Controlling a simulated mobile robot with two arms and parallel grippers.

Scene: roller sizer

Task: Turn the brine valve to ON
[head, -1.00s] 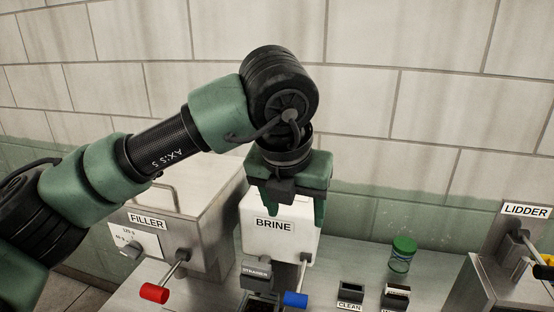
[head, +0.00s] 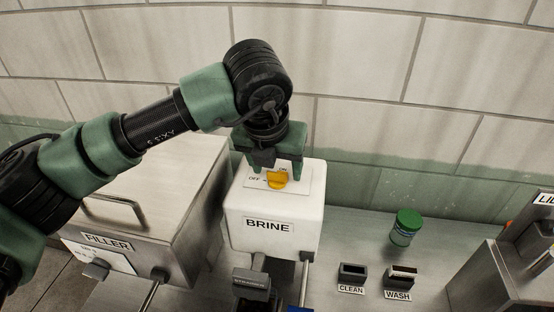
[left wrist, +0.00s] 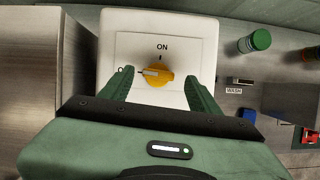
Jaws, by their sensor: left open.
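The brine valve is a yellow knob (head: 277,179) on a white plate on top of the white box labelled BRINE (head: 270,228). In the left wrist view the knob (left wrist: 158,77) has its pale pointer toward the left, at the OFF side. The ON mark is above it in that view. My left gripper (head: 277,176) is open and points down over the box top. Its two fingers stand either side of the knob, with gaps between fingers and knob in the left wrist view. My right gripper is not in view.
The steel filler (head: 140,205) with a handle stands left of the box. A green-lidded jar (head: 405,228), the CLEAN block (head: 352,275) and the WASH block (head: 400,275) stand to the right. The lidder (head: 510,275) is at the far right. A tiled wall is behind.

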